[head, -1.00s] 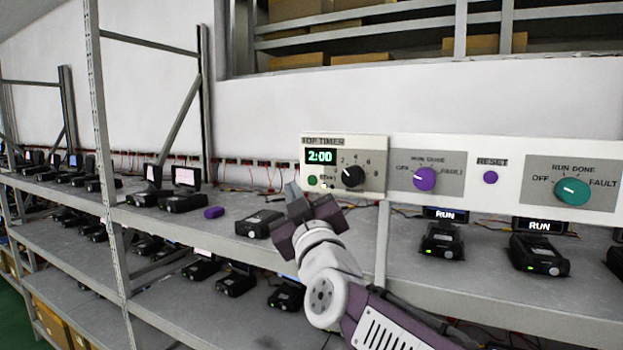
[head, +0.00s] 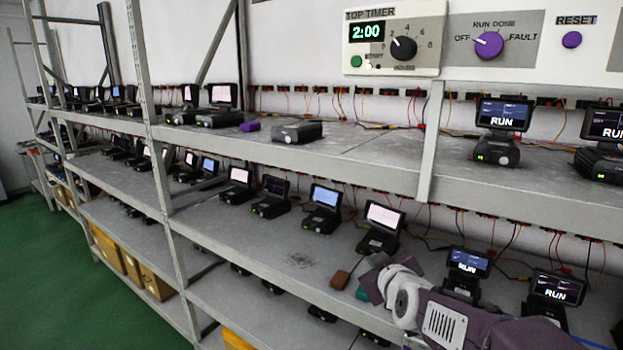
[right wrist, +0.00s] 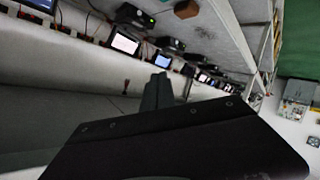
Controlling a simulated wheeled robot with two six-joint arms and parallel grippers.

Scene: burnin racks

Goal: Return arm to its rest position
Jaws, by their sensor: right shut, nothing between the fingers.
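My right arm comes in at the bottom right of the head view. Its gripper (head: 370,282) is in front of the middle shelf (head: 270,255), beside a small brown block (head: 340,280). In the right wrist view my right gripper's dark fingers (right wrist: 157,92) are together with nothing between them. My left gripper is in neither view. The top timer panel (head: 394,45) reads 2:00, with a black knob and a green button. It is well above my right gripper.
Devices with screens line the shelves; some read RUN, such as this one (head: 497,130). A purple block (head: 250,126) lies on the upper shelf (head: 370,165). A teal block (head: 362,293) is close to my gripper. Open green floor (head: 60,270) lies at left.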

